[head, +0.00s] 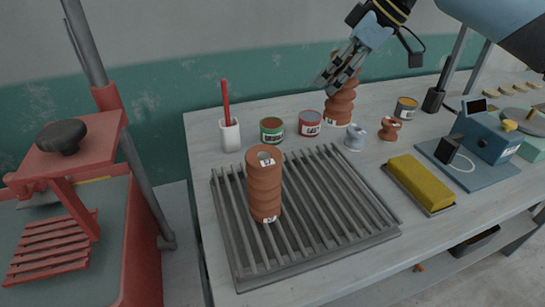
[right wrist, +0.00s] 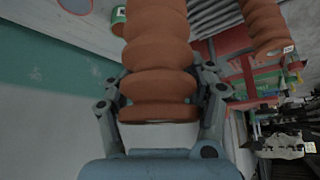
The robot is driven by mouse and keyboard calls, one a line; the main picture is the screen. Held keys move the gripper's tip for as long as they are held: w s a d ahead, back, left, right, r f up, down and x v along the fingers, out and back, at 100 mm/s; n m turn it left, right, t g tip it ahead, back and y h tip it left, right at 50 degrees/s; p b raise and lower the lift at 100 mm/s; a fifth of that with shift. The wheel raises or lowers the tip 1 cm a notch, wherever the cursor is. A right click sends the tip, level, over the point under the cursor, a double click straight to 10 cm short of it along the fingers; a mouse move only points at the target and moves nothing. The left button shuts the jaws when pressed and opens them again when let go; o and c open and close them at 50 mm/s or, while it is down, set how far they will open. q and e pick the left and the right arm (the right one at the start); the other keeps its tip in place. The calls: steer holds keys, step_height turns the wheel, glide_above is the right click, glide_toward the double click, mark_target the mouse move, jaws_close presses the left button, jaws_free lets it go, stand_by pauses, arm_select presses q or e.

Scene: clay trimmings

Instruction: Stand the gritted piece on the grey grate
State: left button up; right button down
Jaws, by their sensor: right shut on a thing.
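My right gripper (head: 338,76) is shut on the upper part of a ribbed terracotta piece (head: 340,103) at the back of the table. That piece is upright, with a small white label near its foot; I cannot tell whether it touches the tabletop. In the right wrist view the fingers (right wrist: 160,92) close around the ribbed piece (right wrist: 158,50). A similar ribbed piece (head: 264,188) stands upright on the left part of the grey grate (head: 318,262). The label writing is too small to read, so I cannot tell which piece is gritted. My left gripper is out of view.
Two tins (head: 271,130) (head: 309,123) and a white cup (head: 230,135) line the grate's back edge. A small grey-blue item (head: 355,137), a small terracotta item (head: 390,128) and a yellow block (head: 420,183) are to the right. The grate's middle and right are bare.

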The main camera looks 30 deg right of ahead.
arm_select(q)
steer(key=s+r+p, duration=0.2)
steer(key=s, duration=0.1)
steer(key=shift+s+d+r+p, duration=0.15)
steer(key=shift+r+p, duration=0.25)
arm_select(e)
steer(key=w+a+f, duration=0.3)
steer(key=a+f, duration=0.7)
steer(key=a, duration=0.1)
steer(key=shift+f, duration=0.35)
steer(key=shift+w, duration=0.1)
steer(key=shift+c, duration=1.9)
jaws_free()
steer(key=shift+f, duration=0.1)
